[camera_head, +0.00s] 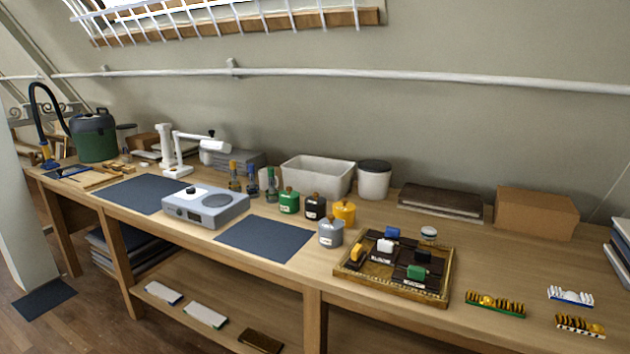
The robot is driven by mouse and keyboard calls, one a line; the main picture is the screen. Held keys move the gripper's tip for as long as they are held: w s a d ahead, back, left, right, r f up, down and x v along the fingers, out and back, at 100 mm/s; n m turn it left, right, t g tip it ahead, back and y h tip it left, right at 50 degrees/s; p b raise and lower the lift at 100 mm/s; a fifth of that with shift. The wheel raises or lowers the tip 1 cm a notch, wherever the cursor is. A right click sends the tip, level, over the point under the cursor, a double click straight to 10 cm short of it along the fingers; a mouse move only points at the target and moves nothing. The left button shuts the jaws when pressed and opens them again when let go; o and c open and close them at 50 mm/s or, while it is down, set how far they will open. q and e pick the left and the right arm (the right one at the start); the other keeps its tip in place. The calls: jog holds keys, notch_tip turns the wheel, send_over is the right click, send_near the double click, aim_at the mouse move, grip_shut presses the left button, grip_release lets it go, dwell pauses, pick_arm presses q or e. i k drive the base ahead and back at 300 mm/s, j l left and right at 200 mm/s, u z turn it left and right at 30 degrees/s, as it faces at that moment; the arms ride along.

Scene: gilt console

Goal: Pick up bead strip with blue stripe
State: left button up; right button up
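A strip with a blue base edge and white, bead-like raised parts (570,296) lies on the bench top at the far right. It appears to be the bead strip with the blue stripe, though its details are small. A strip with a green edge and dark and yellow raised parts (495,304) lies to its left. A strip with a dark-and-white edge and yellow-orange raised parts (580,326) lies nearer the front edge. The three strips are apart from each other. Neither of my grippers is in view.
A gilt-edged tray (446,290) with small coloured blocks stands left of the strips. A cardboard box (537,213) and a dark flat case (440,201) stand behind. Bare wood surrounds the strips. Flat pieces, one blue-edged (163,292), lie on the lower shelf.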

aim_at(585, 301)
jog(key=k+l+z, duration=0.1)
jog(key=z, duration=1.35)
jog(key=i+j+z, duration=0.2)
jog(key=i+z, duration=0.25)
